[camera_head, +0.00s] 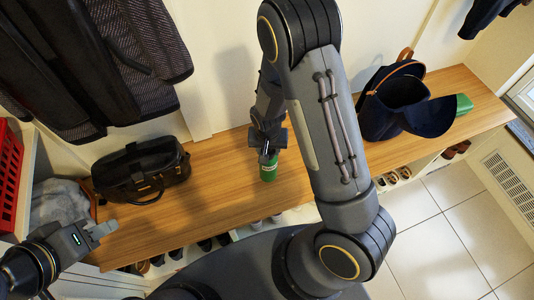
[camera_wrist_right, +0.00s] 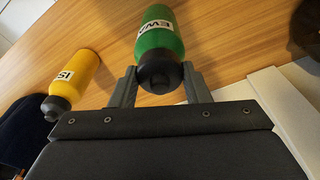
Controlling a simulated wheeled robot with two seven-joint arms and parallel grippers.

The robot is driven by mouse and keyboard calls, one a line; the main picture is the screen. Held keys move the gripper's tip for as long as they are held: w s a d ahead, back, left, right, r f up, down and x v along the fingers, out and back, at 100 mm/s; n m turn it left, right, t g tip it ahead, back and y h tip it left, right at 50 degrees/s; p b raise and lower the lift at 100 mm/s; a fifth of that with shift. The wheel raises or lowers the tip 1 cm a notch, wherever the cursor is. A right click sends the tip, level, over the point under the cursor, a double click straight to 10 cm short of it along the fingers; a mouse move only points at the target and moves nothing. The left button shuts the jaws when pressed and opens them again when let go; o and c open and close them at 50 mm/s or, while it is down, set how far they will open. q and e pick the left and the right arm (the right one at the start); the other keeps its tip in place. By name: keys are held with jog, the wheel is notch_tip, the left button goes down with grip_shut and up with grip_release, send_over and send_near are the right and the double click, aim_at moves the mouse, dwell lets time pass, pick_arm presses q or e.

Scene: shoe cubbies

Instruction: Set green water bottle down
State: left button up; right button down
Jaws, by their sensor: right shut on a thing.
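The green water bottle (camera_head: 268,172) is below my right gripper (camera_head: 268,150) in the head view, over the wooden bench. In the right wrist view the green bottle (camera_wrist_right: 160,38), with a dark cap and a white label, sits between the two fingers of my right gripper (camera_wrist_right: 159,82), which is shut on it. The bottle's cap faces the wrist camera. I cannot tell whether its base touches the bench. My left gripper (camera_head: 98,233) is at the bench's left end, away from the bottle; its finger gap is unclear.
The wooden bench (camera_head: 222,190) has a black bag (camera_head: 141,172) at left and a dark blue bag (camera_head: 396,98) at right. A yellow bottle (camera_wrist_right: 80,72) with a dark cap shows in the wrist view. Shoes sit below the bench. My right arm blocks the middle.

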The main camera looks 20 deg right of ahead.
jog(key=shift+w+a+f, duration=0.1)
jog(key=shift+f, duration=0.8)
jog(key=shift+w+a+f, duration=0.1)
jog(key=shift+f, duration=0.75)
jog(key=shift+f, duration=0.2)
jog(key=c, duration=0.8)
grip_release()
jog(key=shift+d, duration=0.1)
jog(key=shift+r, duration=0.1)
